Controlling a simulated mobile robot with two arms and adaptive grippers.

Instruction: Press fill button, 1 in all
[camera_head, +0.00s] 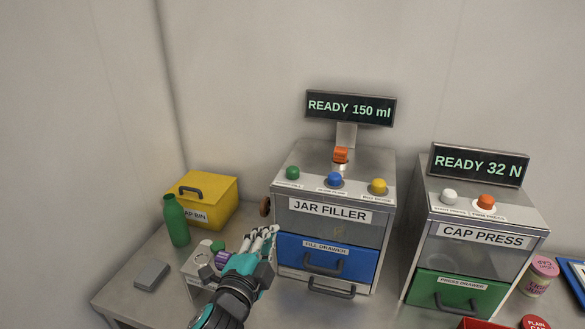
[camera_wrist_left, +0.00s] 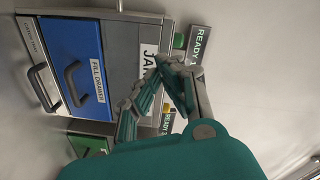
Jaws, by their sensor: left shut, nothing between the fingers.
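The JAR FILLER (camera_head: 330,211) is a grey metal machine with a READY 150 ml display (camera_head: 350,108). Its top carries a green button (camera_head: 292,173), a blue button (camera_head: 334,180) and a yellow button (camera_head: 378,187); their labels are too small to read. An orange part (camera_head: 341,155) sits behind them. My left gripper (camera_head: 270,233) is shut and empty, in front of the filler's left side, below button height. In the left wrist view its fingertips (camera_wrist_left: 168,70) overlap the machine's front. The blue FILL DRAWER (camera_head: 325,258) is closed. My right gripper is out of view.
A CAP PRESS (camera_head: 480,236) with a green drawer (camera_head: 450,292) stands to the right. A yellow bin (camera_head: 210,195), a green bottle (camera_head: 175,222) and a grey block (camera_head: 151,275) are on the left.

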